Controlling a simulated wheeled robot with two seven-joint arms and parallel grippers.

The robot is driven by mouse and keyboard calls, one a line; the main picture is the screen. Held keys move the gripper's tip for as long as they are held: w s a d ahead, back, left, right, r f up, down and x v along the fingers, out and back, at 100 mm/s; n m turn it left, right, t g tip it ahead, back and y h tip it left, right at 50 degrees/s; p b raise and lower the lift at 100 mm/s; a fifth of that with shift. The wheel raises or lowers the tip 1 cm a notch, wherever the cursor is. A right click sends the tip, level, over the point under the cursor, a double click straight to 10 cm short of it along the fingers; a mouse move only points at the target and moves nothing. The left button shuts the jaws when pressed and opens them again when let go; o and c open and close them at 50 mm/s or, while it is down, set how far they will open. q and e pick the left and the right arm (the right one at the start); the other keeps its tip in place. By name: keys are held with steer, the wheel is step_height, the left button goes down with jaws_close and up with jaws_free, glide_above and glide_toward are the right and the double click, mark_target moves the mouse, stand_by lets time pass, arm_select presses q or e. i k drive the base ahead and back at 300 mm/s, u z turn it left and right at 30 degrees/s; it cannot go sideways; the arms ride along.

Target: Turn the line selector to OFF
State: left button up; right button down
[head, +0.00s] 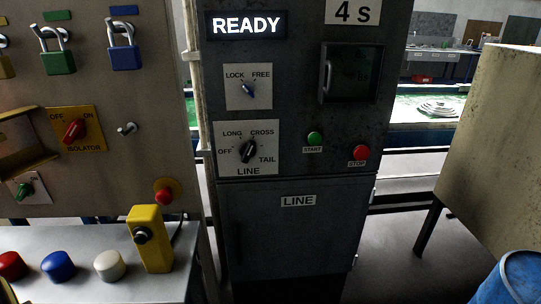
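The line selector (248,151) is a black rotary knob on a white plate marked LINE, on the grey cabinet in the middle of the head view. Labels OFF, LONG, CROSS and TAIL run around it from left to right. Its handle leans up and to the right, seemingly towards CROSS; the exact pointer end is too small to be certain. Neither of my grippers is in view, and nothing covers the selector.
A yellow box (150,240) stands on the left ledge. The space before the cabinet looks clear.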

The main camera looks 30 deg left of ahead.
mark_target(247, 150)
steer(key=z, duration=0.15)
steer(key=k, duration=0.35)
steer(key=z, duration=0.4)
steer(key=i, duration=1)
steer(key=u, duration=1.15)
steer(key=i, duration=0.2)
steer(key=u, duration=0.2)
